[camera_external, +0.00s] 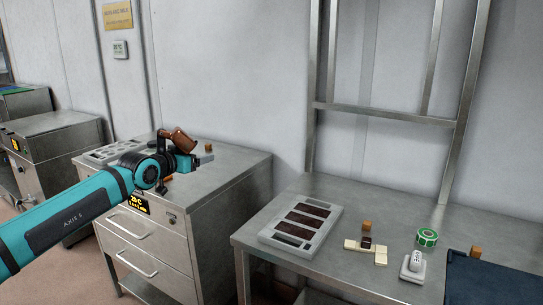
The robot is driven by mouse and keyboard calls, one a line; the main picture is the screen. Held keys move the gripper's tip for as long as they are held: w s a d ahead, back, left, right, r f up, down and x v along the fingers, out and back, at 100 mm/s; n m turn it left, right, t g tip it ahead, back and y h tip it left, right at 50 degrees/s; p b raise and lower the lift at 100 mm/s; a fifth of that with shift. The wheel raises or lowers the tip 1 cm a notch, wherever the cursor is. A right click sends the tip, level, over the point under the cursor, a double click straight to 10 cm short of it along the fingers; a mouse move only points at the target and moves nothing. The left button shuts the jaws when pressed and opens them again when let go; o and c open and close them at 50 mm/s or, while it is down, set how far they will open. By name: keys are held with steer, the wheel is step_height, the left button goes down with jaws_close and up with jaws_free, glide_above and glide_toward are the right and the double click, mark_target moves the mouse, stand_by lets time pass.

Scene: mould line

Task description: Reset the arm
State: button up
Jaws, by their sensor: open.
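My teal and black arm reaches in from the lower left. My gripper (203,159) is at its end, above the steel drawer cabinet (232,175). It is open, and I see nothing held between its fingers, though they are small here. A brown rounded part (178,139) shows just above the wrist; I cannot tell whether it is attached to my arm or stands behind it. A small brown cube (209,147) shows on the cabinet top just beyond the gripper.
A grey mould tray (332,213) with dark cavities lies on the right-hand steel table (215,285). A steel frame (385,113) rises behind.

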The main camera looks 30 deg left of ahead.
steer(key=shift+s+d+f+m+t+h, duration=0.2)
steer(key=shift+s+d+f+t+h, duration=0.15)
steer(key=shift+s+d, duration=0.25)
steer(key=shift+s+d+f+m+t+h, duration=0.25)
steer(key=shift+s+d+t, duration=0.15)
steer(key=shift+s, duration=0.2)
stand_by(0.4)
